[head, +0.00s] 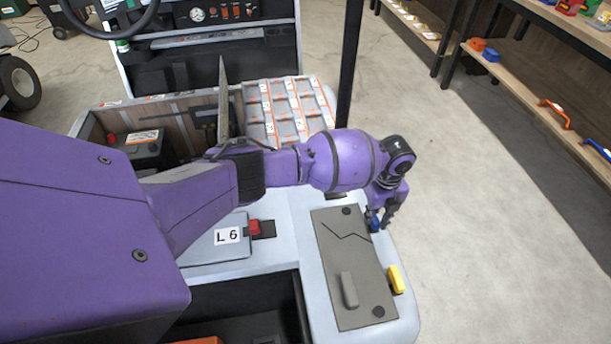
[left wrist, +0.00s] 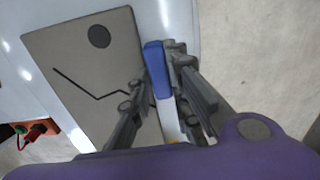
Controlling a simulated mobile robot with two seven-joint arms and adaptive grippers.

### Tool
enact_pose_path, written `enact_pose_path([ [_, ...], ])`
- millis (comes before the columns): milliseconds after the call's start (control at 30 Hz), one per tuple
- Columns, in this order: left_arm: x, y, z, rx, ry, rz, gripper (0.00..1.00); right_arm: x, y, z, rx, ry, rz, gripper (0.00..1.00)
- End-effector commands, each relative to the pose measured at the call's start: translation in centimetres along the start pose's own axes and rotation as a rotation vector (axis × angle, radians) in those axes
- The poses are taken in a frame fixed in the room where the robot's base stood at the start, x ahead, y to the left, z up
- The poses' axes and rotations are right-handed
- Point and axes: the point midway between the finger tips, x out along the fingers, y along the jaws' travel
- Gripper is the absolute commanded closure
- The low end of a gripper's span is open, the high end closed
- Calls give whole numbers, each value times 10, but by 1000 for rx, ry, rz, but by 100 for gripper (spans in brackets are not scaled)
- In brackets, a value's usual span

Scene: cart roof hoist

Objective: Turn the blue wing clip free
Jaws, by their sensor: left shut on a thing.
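The blue wing clip (head: 375,223) sits at the right edge of a grey panel (head: 328,246) on the cart's pale top. My left gripper (head: 382,213) reaches down over it and is shut on it. In the left wrist view the blue clip (left wrist: 157,70) shows between the two dark fingers of my left gripper (left wrist: 158,88), lying lengthwise beside the panel's edge (left wrist: 75,65). The fingers cover part of the clip. A yellow wing clip (head: 396,279) is at the same panel edge, nearer the front. My right gripper is not in view.
A grey handle (head: 348,290) stands up on the panel. A grey box marked L 6 (head: 222,243) with a red latch (head: 254,228) is to the left, beside a dark open bay (head: 240,300). Shelves (head: 530,85) stand at the right across clear floor.

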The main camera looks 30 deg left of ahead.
Motion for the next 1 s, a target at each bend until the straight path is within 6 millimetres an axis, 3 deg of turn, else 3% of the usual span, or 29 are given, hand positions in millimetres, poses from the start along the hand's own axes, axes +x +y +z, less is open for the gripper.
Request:
enact_pose_path([
  [667,-1,-2,-1,60,0,-1,100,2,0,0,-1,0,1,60],
  [700,-1,-2,-1,59,0,-1,78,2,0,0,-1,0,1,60],
  [800,-1,-2,0,59,-1,-1,65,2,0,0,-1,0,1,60],
  [1000,-2,-2,0,57,-1,-2,64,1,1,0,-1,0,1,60],
])
